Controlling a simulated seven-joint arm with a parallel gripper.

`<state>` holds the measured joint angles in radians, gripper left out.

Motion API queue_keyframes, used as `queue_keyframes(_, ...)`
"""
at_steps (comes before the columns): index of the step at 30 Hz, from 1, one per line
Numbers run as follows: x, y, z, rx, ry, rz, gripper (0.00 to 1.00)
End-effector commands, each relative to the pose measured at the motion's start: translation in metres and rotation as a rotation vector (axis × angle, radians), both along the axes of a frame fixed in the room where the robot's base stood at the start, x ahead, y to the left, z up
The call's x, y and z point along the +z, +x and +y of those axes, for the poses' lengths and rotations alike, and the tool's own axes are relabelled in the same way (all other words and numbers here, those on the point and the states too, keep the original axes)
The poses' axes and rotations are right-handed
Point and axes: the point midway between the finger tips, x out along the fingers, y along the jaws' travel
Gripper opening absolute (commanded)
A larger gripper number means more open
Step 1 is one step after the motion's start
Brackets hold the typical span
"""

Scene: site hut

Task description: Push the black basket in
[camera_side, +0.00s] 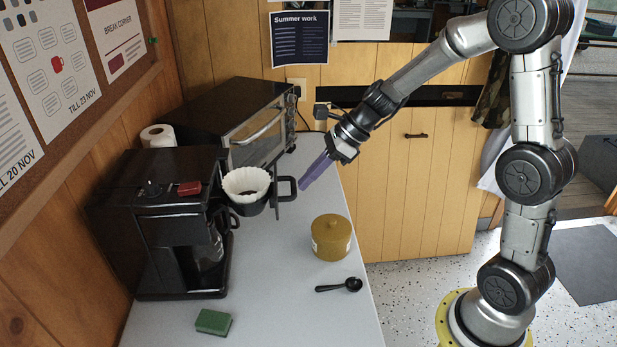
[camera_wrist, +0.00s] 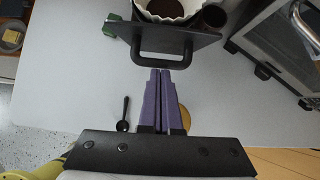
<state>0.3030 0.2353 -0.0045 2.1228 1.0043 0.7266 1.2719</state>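The black basket (camera_side: 247,208) sticks out of the front of the black coffee maker (camera_side: 165,225). It holds a white paper filter (camera_side: 246,182), with dark brown coffee visible in it in the wrist view. The basket's loop handle (camera_side: 293,188) faces my gripper (camera_side: 304,186). In the wrist view the basket's front plate (camera_wrist: 200,41) and handle (camera_wrist: 165,62) lie straight beyond my gripper (camera_wrist: 161,72). Its purple fingers are shut together with nothing between them. The tips are right by the handle's outer bar; I cannot tell if they touch it.
A brown lidded canister (camera_side: 331,240), a black scoop (camera_side: 340,286) and a green sponge (camera_side: 213,322) are on the grey counter (camera_side: 270,290). A toaster oven (camera_side: 235,115) with a bar handle stands behind the coffee maker, close to the basket. A glass carafe (camera_side: 207,252) sits below the basket.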

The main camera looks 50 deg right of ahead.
Motion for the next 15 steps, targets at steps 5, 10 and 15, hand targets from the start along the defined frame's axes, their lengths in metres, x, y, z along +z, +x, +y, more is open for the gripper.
queue_keyframes(5,0.0,0.001,0.0,-0.001,-0.001,-0.001,0.0)
queue_keyframes(10,0.0,0.002,0.001,0.001,0.0,0.0,0.0)
queue_keyframes(15,0.0,0.022,0.022,0.006,0.0,0.0,0.0)
